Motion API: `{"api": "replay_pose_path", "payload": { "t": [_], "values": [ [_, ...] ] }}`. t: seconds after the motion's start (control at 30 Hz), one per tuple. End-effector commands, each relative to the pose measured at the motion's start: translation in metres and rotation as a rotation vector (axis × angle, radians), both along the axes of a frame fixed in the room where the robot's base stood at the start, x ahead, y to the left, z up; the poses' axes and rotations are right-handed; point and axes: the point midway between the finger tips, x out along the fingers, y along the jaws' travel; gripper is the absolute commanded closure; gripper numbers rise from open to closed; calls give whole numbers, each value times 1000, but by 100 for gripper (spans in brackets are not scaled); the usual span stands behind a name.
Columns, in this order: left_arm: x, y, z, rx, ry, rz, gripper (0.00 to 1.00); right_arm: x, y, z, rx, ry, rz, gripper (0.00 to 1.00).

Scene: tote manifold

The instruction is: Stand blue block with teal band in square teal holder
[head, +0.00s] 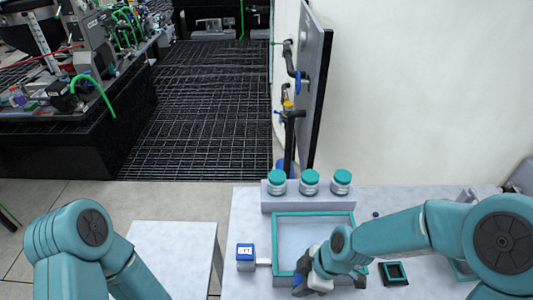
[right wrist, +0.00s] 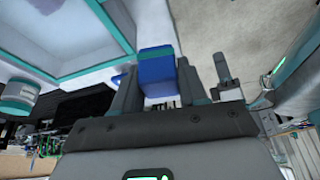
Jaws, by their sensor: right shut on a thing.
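The blue block with a teal band (right wrist: 157,72) is between the fingers of my right gripper (right wrist: 156,80) in the right wrist view. The gripper is shut on it, and the teal band is at the block's upper end in that picture. In the head view my right gripper (head: 303,276) is at the front edge of the teal-rimmed tray, and the block is hidden there. The square teal holder (head: 393,273), with a dark opening, lies on the table to the right of the gripper, below my right forearm. My left gripper is out of the frame.
The teal-rimmed tray (head: 314,215) lies mid-table, with several teal-lidded jars (head: 310,181) on a rack behind it. A white box with a blue top (head: 245,257) stands left of it. A small dark round thing (head: 376,214) lies to the right. A second white table (head: 172,255) is at left.

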Motion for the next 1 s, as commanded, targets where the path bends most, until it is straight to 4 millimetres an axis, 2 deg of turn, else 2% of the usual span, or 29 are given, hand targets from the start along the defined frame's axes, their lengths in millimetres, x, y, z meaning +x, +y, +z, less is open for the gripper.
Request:
{"api": "replay_pose_path", "payload": {
  "t": [0.2,0.57,1.0],
  "values": [
    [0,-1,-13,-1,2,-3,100,12,-25,1,0,-3,-306,88],
    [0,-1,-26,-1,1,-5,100,32,-59,11,0,-6,-747,88],
    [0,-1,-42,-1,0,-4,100,62,-104,32,1,-7,-1330,88]
  ]
}}
